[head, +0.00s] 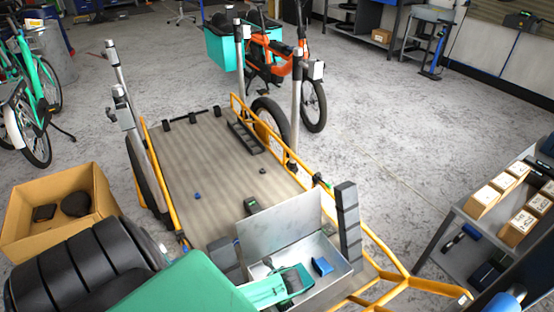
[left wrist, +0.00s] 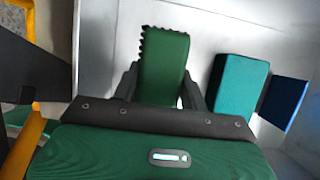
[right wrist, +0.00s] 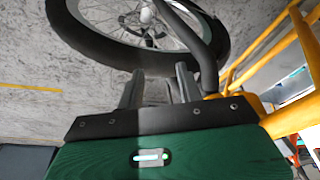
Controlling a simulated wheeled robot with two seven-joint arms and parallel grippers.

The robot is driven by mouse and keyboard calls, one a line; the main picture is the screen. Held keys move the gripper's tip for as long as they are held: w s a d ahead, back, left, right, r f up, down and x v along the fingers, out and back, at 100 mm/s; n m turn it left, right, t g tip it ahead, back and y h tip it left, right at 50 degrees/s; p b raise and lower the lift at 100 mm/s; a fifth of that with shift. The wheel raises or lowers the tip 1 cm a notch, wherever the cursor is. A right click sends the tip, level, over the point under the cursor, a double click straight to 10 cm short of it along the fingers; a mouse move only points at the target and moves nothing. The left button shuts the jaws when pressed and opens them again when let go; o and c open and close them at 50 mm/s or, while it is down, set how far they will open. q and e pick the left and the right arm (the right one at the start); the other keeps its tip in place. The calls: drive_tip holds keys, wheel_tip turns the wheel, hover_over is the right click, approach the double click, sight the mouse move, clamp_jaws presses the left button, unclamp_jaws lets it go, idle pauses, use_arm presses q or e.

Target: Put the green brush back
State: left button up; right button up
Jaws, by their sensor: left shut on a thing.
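My left gripper (left wrist: 160,80) is shut on the green brush (left wrist: 165,65), whose dark, jagged bristle edge shows at its top in the left wrist view. In the head view my left gripper (head: 292,280) is low at the open metal box (head: 285,228) on the cargo bike's deck; the brush is hard to make out there. A teal block (left wrist: 238,85) and a dark blue block (left wrist: 285,100) lie to the right of the brush. My right gripper (right wrist: 158,90) is open and empty, facing a bike wheel (right wrist: 110,35); it is not seen in the head view.
The wooden deck (head: 190,155) has yellow rails and a few small parts on it. A grey shelf (head: 455,235) with small cartons stands at right.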

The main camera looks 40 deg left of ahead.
use_arm(q)
drive_tip(key=shift+f, duration=0.15)
drive_tip(key=o, duration=1)
drive_tip(key=shift+c, duration=0.2)
